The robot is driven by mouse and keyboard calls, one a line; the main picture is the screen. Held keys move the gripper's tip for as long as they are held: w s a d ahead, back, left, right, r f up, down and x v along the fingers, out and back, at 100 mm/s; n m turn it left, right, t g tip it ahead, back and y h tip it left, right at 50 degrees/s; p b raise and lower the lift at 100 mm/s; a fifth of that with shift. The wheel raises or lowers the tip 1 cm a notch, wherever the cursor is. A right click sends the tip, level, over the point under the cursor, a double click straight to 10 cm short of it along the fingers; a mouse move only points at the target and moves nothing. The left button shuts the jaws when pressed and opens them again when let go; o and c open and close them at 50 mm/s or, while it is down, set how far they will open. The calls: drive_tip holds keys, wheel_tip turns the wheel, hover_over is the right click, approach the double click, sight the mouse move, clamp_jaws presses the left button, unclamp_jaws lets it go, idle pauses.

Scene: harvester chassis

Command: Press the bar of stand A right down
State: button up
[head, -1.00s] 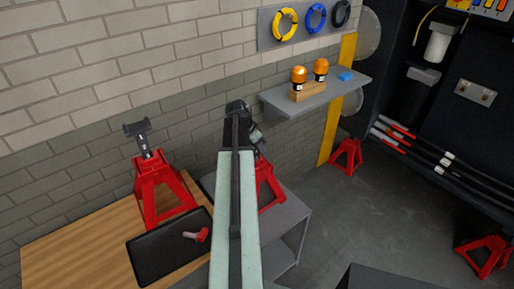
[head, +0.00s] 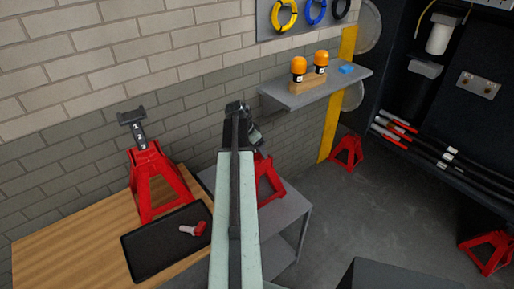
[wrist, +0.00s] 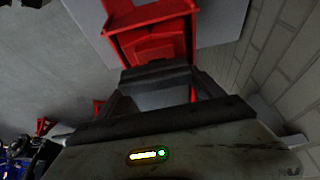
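Two red jack stands stand near the brick wall; I see no letter that tells which is stand A. The left stand (head: 160,183) has its dark bar (head: 138,133) raised, with number marks and a saddle on top. The other stand (head: 266,183) is partly hidden behind my arm, and its bar is hidden. My gripper (head: 236,108) is in front of and above that second stand in the head view.
The left stand is on a wooden bench (head: 70,245) with a black tray (head: 155,250) and a red-handled pin (head: 193,229). A grey table (head: 293,215) is to its right. A wall shelf (head: 325,91) holds orange beacons (head: 299,67).

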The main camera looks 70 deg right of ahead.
drive_tip(key=shift+w, duration=0.1)
drive_tip(key=p+v, duration=0.6)
drive_tip(key=v, duration=0.1)
drive_tip(key=shift+r+p, duration=0.2)
drive_tip(key=shift+p, duration=0.2)
drive_tip(key=shift+a+r+p, duration=0.15)
drive_tip(key=shift+r+p, duration=0.15)
drive_tip(key=shift+f, duration=0.1)
drive_tip(key=shift+w, duration=0.1)
